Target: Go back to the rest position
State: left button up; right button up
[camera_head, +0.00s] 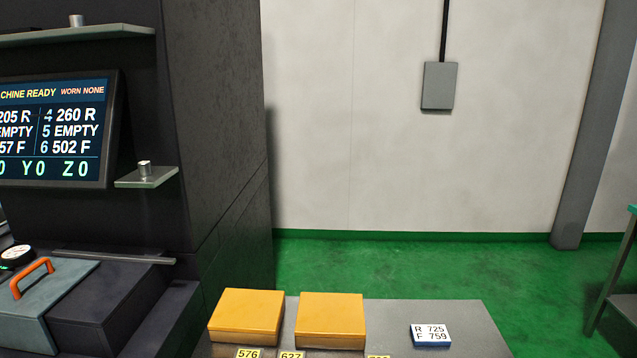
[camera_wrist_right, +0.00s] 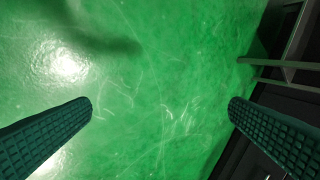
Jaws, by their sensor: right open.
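My right gripper (camera_wrist_right: 160,108) shows in the right wrist view as two dark green ridged fingers held wide apart. Nothing is between them. It points down over bare green floor (camera_wrist_right: 150,60). Neither of my grippers shows in the head view, and my left gripper is in neither view.
The dark machine (camera_head: 215,120) with its lit screen (camera_head: 52,130) stands at left. A grey table (camera_head: 385,342) at the bottom bears two yellow boxes (camera_head: 247,312) (camera_head: 331,315) and a blue-edged label block (camera_head: 431,335). A green-topped stand (camera_head: 618,270) is at right. Green floor between is clear.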

jog(key=s+a+f+y, duration=0.1)
jog(key=a+f, duration=0.2)
jog(key=a, duration=0.9)
jog(key=s+a+f+m+y, duration=0.1)
jog(key=a+f, duration=0.3)
jog(key=a, duration=0.9)
jog(key=s+a+f+m+y, duration=0.1)
jog(key=a+f+y, duration=0.2)
jog(key=a, duration=0.9)
jog(key=shift+a+f+g, duration=0.25)
jog(key=shift+f+g, duration=0.05)
jog(key=shift+s, duration=0.1)
